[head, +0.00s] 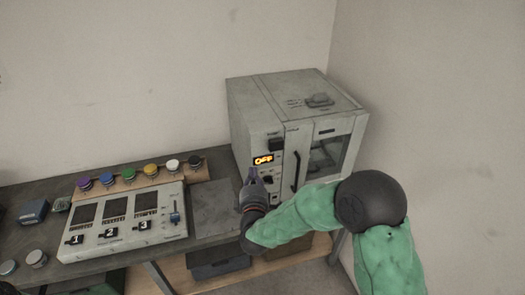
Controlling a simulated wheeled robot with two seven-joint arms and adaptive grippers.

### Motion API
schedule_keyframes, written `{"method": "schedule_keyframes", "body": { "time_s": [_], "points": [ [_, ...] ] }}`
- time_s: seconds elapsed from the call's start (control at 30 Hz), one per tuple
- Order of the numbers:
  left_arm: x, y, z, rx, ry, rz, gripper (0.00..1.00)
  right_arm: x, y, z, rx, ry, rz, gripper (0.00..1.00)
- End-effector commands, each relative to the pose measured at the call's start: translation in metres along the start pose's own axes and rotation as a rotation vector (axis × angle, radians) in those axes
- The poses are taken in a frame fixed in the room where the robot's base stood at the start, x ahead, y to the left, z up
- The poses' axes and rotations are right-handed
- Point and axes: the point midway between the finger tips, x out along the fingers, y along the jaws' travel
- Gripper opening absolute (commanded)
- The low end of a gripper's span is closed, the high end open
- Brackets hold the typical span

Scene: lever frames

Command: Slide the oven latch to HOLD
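The grey oven (258,110) stands at the back right, against the corner. Its front panel has a lit orange display (263,160) that appears to read OFF, with small dark controls below it. A dark vertical handle (296,170) is beside the panel, next to the windowed door. I cannot make out the latch or a HOLD mark; my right gripper covers part of the lower panel. My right gripper (252,175) is in front of the panel, just below and left of the display. Its fingers are too small to judge, and contact is unclear.
On the bench to the left is a panel (120,232) with three numbered windows and a blue slider (175,218). Behind it is a wooden rack (140,178) of several coloured-lid jars. A grey bare plate (212,205) lies between panel and oven. Bins sit on the shelf below.

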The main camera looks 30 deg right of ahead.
Motion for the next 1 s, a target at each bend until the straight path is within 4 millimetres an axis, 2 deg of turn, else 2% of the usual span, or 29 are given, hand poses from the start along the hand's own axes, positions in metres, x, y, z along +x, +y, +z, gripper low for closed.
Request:
{"method": "schedule_keyframes", "body": {
  "time_s": [0.13, 0.27, 0.77, 0.83, 1.0],
  "points": [
    [0.0, 0.0, 0.0, 0.0, 0.0, 0.0, 0.4, 0.003, 0.0, 0.0, 0.001, 0.0, 0.0, 0.0],
    [0.001, 0.0, 0.0, 0.0, 0.0, 0.0, 0.4, 0.015, -0.001, 0.0, 0.001, 0.0, -0.001, 0.0],
    [0.003, -0.001, 0.0, 0.0, 0.0, 0.0, 0.4, 0.104, -0.001, 0.001, 0.0, -0.001, 0.0, 0.0],
    [0.003, -0.001, 0.0, 0.0, 0.0, 0.0, 0.4, 0.104, -0.001, 0.015, 0.001, -0.003, -0.002, 0.0],
    [0.003, -0.001, 0.0, 0.0, 0.0, 0.0, 0.4, 0.108, 0.0, 0.032, 0.001, -0.001, -0.001, 0.0]
  ]
}}
